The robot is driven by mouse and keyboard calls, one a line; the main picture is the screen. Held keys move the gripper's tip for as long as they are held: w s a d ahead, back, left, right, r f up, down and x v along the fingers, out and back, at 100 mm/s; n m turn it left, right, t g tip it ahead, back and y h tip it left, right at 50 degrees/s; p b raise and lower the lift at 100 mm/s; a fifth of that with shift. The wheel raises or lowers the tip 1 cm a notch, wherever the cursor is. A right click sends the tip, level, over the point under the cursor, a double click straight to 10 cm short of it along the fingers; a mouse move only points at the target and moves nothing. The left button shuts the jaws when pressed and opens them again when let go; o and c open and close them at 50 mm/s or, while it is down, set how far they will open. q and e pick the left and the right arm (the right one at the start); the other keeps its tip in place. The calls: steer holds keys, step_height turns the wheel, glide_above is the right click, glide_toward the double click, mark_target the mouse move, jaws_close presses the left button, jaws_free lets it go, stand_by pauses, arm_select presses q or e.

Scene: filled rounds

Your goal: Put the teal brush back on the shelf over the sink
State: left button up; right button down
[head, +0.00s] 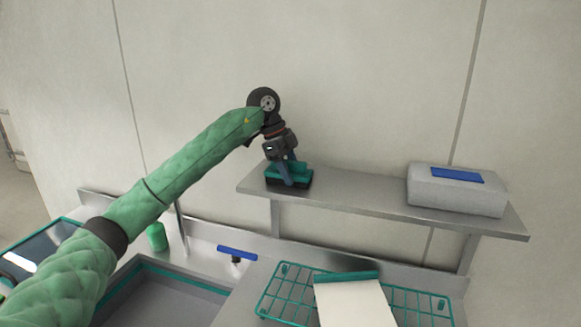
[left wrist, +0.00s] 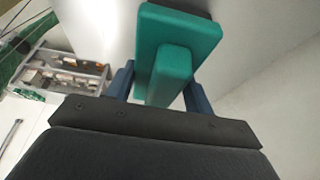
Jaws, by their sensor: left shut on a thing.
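The teal brush (head: 301,170) is at the left end of the metal shelf (head: 350,198), teal on top with a dark underside. My left gripper (head: 287,178) is above the shelf and shut on the brush. In the left wrist view the brush (left wrist: 180,45) shows large, its teal block and handle between the two blue fingers of the gripper (left wrist: 160,90). The brush's dark underside looks at the shelf surface; I cannot tell whether it touches. The sink (head: 170,295) lies below and to the left. My right gripper is not in view.
A grey box (head: 455,192) with a blue patch (head: 457,175) stands at the shelf's right end. Between box and brush the shelf is bare.

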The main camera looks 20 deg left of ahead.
mark_target(286, 160)
arm_select(q)
steer(key=shift+f, duration=0.1)
steer(key=o, duration=0.9)
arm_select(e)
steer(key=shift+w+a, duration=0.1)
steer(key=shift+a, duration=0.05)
arm_select(q)
steer(key=shift+o, duration=0.2)
steer(key=shift+a+r+b, duration=0.2)
steer(key=shift+r+b, duration=0.25)
steer(key=shift+r, duration=0.05)
steer(key=shift+b+v, duration=0.6)
steer(key=shift+v, duration=0.6)
steer(key=b+v, duration=0.2)
steer(key=v, duration=0.5)
steer(key=shift+r+b, duration=0.1)
steer(key=shift+b, duration=0.3)
steer(key=shift+v, duration=0.75)
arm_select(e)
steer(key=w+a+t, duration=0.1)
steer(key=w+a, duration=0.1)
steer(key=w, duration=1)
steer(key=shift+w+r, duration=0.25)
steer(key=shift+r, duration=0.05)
arm_select(q)
steer(key=shift+d, duration=0.1)
